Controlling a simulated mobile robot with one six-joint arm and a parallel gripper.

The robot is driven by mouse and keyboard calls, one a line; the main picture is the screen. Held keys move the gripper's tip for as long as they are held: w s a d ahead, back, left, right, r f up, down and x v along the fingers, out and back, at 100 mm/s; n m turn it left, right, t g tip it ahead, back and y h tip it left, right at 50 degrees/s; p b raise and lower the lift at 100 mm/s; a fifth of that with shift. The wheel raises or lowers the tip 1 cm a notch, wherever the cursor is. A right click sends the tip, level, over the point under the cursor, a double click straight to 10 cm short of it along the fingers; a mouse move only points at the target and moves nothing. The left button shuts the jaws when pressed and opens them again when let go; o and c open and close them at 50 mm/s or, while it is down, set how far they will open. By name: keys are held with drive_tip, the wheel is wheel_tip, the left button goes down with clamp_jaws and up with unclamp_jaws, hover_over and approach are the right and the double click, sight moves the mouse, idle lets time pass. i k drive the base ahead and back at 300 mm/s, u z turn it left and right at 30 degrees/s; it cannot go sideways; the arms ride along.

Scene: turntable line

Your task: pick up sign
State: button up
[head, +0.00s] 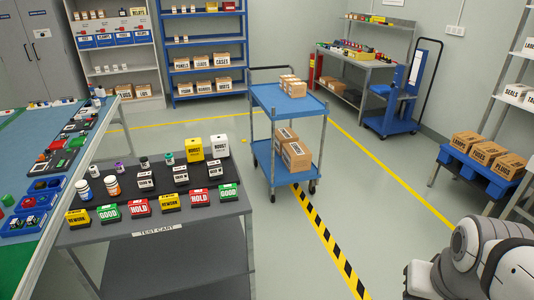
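Several small block-shaped signs stand in a row along the front of the dark grey test cart (152,234) in the head view. They are a yellow REWORK sign (78,218), a green GOOD sign (109,213), a red HOLD sign (139,207), another yellow REWORK sign (170,202), another red HOLD sign (201,197) and another green GOOD sign (229,193). They stand apart from each other and nothing holds them. Part of my arm shows at the bottom right, well away from the cart. My gripper's fingers are not visible.
Black-and-white boxes (146,181), bottles (112,185) and a yellow box (194,147) stand behind the signs. A workbench (53,208) adjoins the cart on the left. A blue trolley (288,104) with cartons stands right of it. The striped floor between trolley and my arm is clear.

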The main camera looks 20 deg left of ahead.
sight(199, 198)
drive_tip(key=u, duration=0.55)
drive_tip(key=i, duration=1.4)
drive_tip(key=u, duration=0.8)
drive_tip(key=i, duration=0.3)
drive_tip(key=u, duration=0.5)
drive_tip(key=k, duration=0.65)
drive_tip(key=u, duration=0.2)
drive_tip(key=i, duration=0.7)
drive_tip(key=z, duration=0.15)
